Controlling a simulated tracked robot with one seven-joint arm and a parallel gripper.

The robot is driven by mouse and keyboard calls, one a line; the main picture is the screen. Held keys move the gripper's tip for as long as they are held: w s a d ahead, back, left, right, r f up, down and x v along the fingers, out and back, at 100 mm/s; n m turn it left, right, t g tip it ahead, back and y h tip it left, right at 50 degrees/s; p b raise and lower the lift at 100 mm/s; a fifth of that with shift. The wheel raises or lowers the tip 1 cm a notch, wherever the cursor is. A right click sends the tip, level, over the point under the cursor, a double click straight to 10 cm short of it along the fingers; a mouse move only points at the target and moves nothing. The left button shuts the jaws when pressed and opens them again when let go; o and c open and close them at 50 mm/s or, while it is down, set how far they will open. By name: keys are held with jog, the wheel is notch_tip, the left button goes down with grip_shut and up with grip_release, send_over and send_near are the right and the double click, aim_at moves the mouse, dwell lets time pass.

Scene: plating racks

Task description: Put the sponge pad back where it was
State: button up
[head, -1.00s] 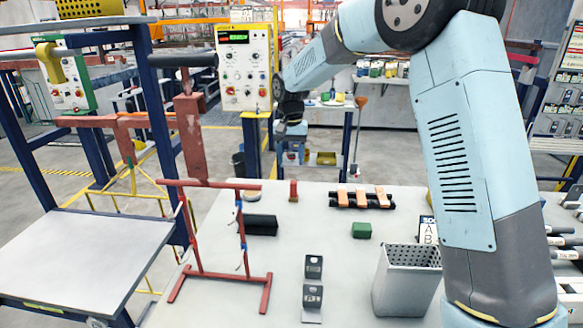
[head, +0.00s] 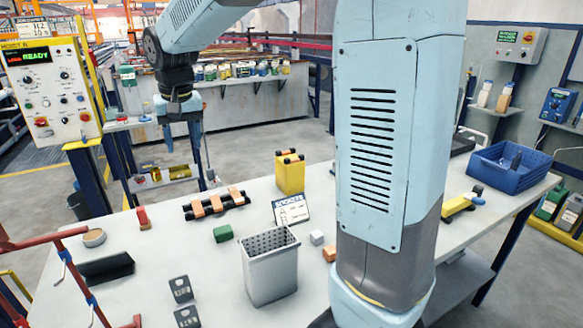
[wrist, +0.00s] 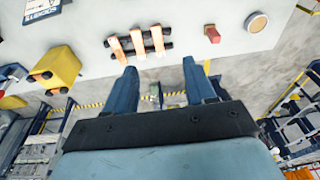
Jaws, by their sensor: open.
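A small green block (head: 222,233), which may be the sponge pad, lies on the grey-white table (head: 205,275), left of the perforated grey bin (head: 270,268). I cannot be sure that it is the pad. My gripper (head: 195,150) is beyond the table's far edge, pointing down, well away from the green block. In the wrist view my gripper (wrist: 160,68) shows two blue fingers spread apart with nothing between them. The green block does not show in the wrist view.
A black rack with orange bars (head: 214,203), a red block (head: 144,218), a round dish (head: 94,237) and a yellow container (head: 290,172) stand on the table. A blue bin (head: 508,165) is far right. A red frame (head: 75,270) stands at left.

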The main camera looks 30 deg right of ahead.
jog(key=s+d+t, duration=0.1)
jog(key=s+d, duration=0.6)
jog(key=s, duration=0.5)
jog(key=s+d+t, duration=0.2)
jog(key=s+d, duration=0.6)
jog(key=s, duration=0.5)
jog(key=shift+d+r, duration=0.15)
jog(key=shift+d, duration=0.1)
